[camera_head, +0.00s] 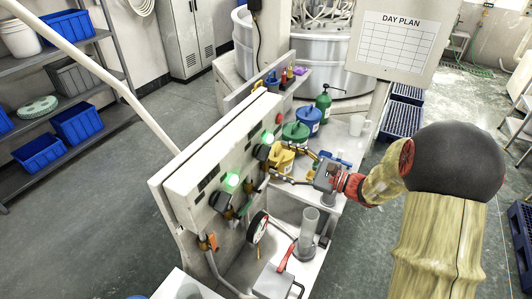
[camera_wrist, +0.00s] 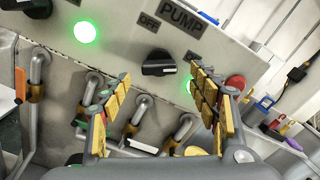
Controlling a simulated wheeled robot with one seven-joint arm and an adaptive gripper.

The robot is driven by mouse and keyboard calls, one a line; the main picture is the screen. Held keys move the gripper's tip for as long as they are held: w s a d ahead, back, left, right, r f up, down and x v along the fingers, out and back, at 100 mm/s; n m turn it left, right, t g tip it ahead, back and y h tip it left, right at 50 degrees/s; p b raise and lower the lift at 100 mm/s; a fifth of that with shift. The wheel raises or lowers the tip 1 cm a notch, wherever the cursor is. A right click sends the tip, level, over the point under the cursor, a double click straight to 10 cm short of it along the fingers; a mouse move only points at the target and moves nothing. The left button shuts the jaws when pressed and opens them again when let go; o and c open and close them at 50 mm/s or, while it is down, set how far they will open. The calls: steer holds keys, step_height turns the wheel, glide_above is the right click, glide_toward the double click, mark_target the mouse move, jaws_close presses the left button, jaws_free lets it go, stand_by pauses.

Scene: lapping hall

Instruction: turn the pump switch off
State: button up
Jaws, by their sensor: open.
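The pump switch (camera_wrist: 158,63) is a black rotary knob on a pale control panel, under a PUMP label (camera_wrist: 182,18) and beside an OFF label (camera_wrist: 150,22). Its bar lies roughly crosswise in the wrist view. A lit green lamp (camera_wrist: 190,87) near it is partly hidden by a finger. In the head view the switch (camera_head: 263,153) sits below the farther green lamp (camera_head: 267,138). My gripper (camera_wrist: 162,78) is open and empty. Its gold-padded fingers show on either side below the knob, apparently not touching it. In the head view my gripper (camera_head: 281,163) reaches toward the panel from the right.
Another black knob (camera_head: 220,203) with a lit green lamp (camera_head: 232,180) is on the panel's left. A red button (camera_wrist: 235,82) is right of the pump switch. Pipe fittings and a gauge (camera_head: 257,228) sit below.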

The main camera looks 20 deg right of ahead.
mark_target(265, 154)
steer(key=x, duration=0.6)
steer(key=shift+w+a, duration=0.15)
steer(key=shift+a, duration=0.05)
steer(key=shift+c, duration=1.1)
steer(key=c, duration=1)
steer(key=shift+o, duration=0.2)
steer(key=shift+f, duration=0.1)
